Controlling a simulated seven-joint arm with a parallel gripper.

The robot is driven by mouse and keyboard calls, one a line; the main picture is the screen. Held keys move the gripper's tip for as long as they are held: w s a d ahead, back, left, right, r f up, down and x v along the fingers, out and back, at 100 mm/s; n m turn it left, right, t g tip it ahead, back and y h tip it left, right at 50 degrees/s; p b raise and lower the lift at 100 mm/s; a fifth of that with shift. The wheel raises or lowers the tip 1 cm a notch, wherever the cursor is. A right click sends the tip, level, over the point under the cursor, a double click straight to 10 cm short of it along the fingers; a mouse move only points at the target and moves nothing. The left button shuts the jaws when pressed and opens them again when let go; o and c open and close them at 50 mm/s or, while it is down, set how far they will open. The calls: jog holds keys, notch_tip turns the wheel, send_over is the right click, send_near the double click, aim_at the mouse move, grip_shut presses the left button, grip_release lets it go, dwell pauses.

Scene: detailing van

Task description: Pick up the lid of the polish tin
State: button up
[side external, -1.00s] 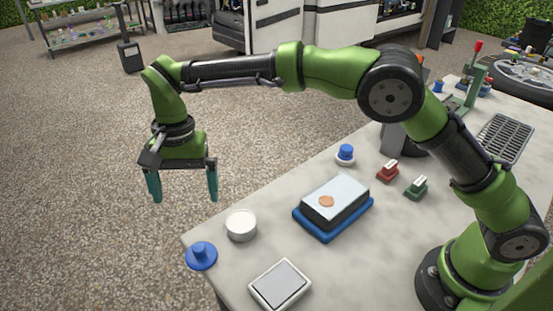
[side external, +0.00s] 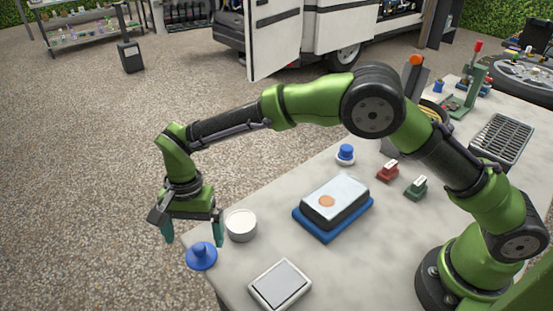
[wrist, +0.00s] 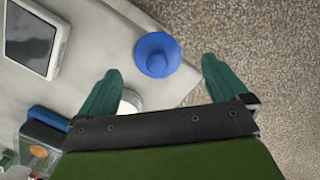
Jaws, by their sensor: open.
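The lid, a blue disc with a raised round knob (side external: 201,257), lies at the table's near-left corner. In the wrist view the lid (wrist: 157,55) shows just beyond the gap between my fingertips. A round white tin (side external: 241,226) stands beside the lid; in the wrist view my gripper hides most of it. My gripper (side external: 194,240) is open and empty, with teal fingers pointing down. It is above and close to the lid, with the right finger near the tin's side. In the wrist view the open fingers (wrist: 158,84) show no contact with the lid.
A white-framed flat device (side external: 280,285) lies in front on the table (side external: 330,265). A blue-topped white jar (side external: 345,155), a red stamp-like item (side external: 388,171) and a green one (side external: 416,188) stand farther back.

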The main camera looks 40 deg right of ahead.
aim_at(198, 247)
jog(key=f, duration=0.4)
jog(key=shift+s+f, duration=0.2)
jog(key=shift+s, duration=0.15)
jog(key=shift+c, duration=0.3)
jog(key=c, duration=1)
